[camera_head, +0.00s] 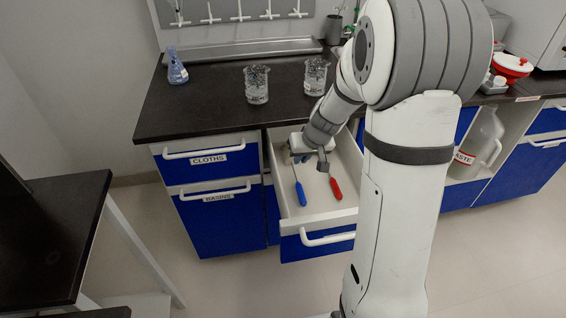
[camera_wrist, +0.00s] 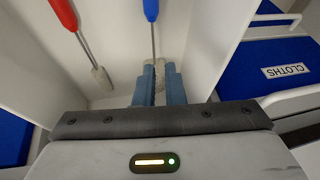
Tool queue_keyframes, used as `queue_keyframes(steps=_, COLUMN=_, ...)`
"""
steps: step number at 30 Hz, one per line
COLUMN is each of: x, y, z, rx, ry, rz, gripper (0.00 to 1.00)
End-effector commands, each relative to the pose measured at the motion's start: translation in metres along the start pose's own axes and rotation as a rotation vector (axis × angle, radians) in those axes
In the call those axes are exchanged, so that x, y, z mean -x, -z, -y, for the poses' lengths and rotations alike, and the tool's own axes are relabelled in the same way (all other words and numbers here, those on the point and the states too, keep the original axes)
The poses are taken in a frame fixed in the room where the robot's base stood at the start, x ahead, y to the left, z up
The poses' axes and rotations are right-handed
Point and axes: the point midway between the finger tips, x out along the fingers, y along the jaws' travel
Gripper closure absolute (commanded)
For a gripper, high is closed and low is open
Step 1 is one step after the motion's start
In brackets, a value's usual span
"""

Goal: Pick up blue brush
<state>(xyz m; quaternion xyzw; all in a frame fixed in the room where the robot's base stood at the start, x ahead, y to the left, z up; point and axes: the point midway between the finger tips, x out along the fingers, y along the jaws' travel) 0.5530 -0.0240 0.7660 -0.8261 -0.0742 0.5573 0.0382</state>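The blue brush has a blue handle (camera_head: 300,193) and lies in the open drawer (camera_head: 318,222), to the left of the red brush (camera_head: 335,188). In the wrist view its blue handle (camera_wrist: 151,9) is at the top, and its thin stem runs down to a pale bristle head. My gripper (camera_wrist: 159,82) is at that bristle end. Its two blue-grey fingers are close together, one on each side of the bristles, and look shut on them. The red brush (camera_wrist: 63,14) lies to the left in the wrist view, apart from the fingers.
The drawer walls stand close around my gripper. The dark countertop (camera_head: 210,105) above holds two glass beakers (camera_head: 257,85) and a blue flask (camera_head: 176,67). The closed CLOTHS drawer (camera_head: 210,158) is to the left in the head view. A dark table (camera_head: 50,240) stands at the lower left.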

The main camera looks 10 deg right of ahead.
Motion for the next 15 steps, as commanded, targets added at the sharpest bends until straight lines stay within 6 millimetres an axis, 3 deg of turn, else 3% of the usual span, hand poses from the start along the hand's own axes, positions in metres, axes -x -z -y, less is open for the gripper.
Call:
queue_keyframes(steps=1, x=-0.013, y=0.000, z=-0.004, rx=-0.003, ry=-0.003, rz=-0.003, gripper=0.90)
queue_keyframes(steps=15, x=-0.070, y=-0.002, z=-0.011, rx=-0.004, ry=-0.007, rz=-0.005, gripper=0.90)
